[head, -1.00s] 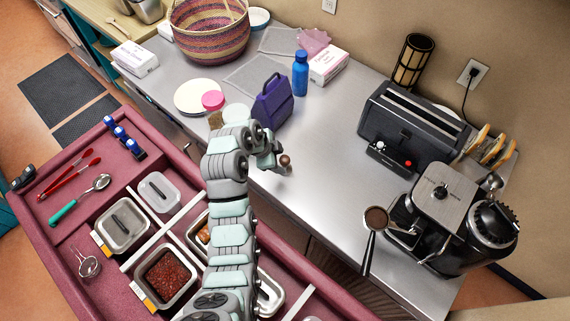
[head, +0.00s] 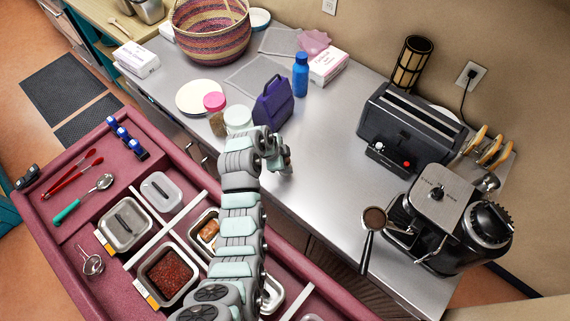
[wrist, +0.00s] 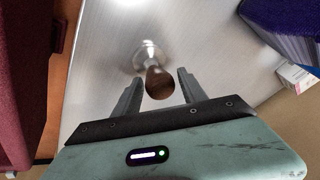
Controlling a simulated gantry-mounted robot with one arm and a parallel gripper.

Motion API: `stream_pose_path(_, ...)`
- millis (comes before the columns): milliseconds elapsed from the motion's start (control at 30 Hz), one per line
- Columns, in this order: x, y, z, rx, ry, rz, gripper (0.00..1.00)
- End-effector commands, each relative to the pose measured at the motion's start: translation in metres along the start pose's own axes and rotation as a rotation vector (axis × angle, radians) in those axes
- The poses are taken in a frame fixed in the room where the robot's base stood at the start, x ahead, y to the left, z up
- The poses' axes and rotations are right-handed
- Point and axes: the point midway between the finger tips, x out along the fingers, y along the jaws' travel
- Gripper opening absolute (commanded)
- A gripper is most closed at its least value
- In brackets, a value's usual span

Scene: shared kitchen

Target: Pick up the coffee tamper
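The coffee tamper (wrist: 158,84) stands on the steel counter in the wrist view, with a dark wooden handle and a round shiny metal base. My gripper (wrist: 160,76) is open, with one finger on each side of the handle. Gaps show between the handle and both fingers, so it is not clamped. In the head view my gripper (head: 283,163) is low over the counter's front edge, and my arm hides the tamper there.
A purple lunch bag (head: 271,103) and a jar with a pale lid (head: 238,118) stand close behind my arm. A blue bottle (head: 300,74) is farther back. The espresso machine (head: 436,215) and toaster (head: 412,125) are at the right.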

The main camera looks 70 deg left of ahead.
Motion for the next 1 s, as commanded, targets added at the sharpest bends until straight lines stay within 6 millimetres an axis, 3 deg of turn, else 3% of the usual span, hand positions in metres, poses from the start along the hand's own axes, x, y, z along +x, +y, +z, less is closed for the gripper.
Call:
stream_pose_path(567,0.0,0.0002,0.0001,0.0,0.0,0.001,0.01)
stream_pose_path(1000,-0.0001,0.0002,-0.0001,0.0,0.0,0.0,0.0)
